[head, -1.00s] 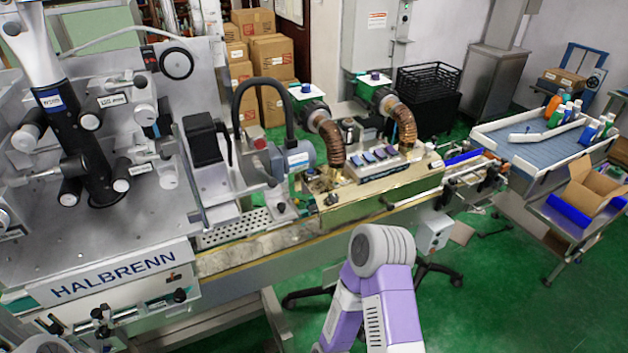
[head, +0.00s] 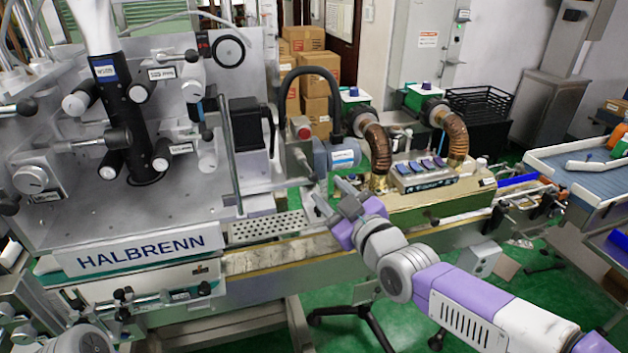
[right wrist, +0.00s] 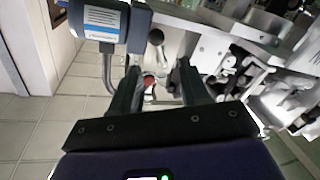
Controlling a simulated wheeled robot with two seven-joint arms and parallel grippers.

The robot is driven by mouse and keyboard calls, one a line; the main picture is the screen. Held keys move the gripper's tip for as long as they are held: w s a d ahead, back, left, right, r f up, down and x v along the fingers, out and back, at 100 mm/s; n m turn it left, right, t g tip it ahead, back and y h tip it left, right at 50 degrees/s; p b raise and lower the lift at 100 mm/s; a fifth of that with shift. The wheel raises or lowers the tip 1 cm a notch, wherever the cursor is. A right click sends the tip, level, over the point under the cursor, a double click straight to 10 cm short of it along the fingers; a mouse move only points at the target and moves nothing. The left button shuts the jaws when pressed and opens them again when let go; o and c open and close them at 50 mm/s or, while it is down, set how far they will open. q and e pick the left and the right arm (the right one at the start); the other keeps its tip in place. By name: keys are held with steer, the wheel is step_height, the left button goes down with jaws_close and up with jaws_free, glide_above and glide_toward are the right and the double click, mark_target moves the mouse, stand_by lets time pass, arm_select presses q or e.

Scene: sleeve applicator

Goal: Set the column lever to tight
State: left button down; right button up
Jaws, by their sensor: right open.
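The HALBRENN machine (head: 140,248) fills the left of the head view. Beside it, a grey column unit (head: 293,150) carries a red knob (head: 302,128) and a grey motor (head: 342,154). In the right wrist view, a dark rounded knob on a pale stem (right wrist: 156,38) shows beyond the fingers; it may be the column lever, but its setting cannot be read. My right gripper (head: 333,196) is open and empty, in front of the column unit and below the motor. A small red part (right wrist: 150,80) shows between its fingers. My left gripper is not visible.
A black hose (head: 312,72) arches above the motor. To the right stand the brass-coloured heat unit (head: 430,205) and its ribbed hoses (head: 376,150). A perforated plate (head: 265,228) and the conveyor rail (head: 275,255) lie below.

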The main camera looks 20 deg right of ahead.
mark_target(309, 172)
steer(key=x, duration=0.7)
steer(key=shift+w+r, duration=0.2)
steer(key=shift+r, duration=0.05)
jaws_close()
steer(key=shift+f, duration=0.1)
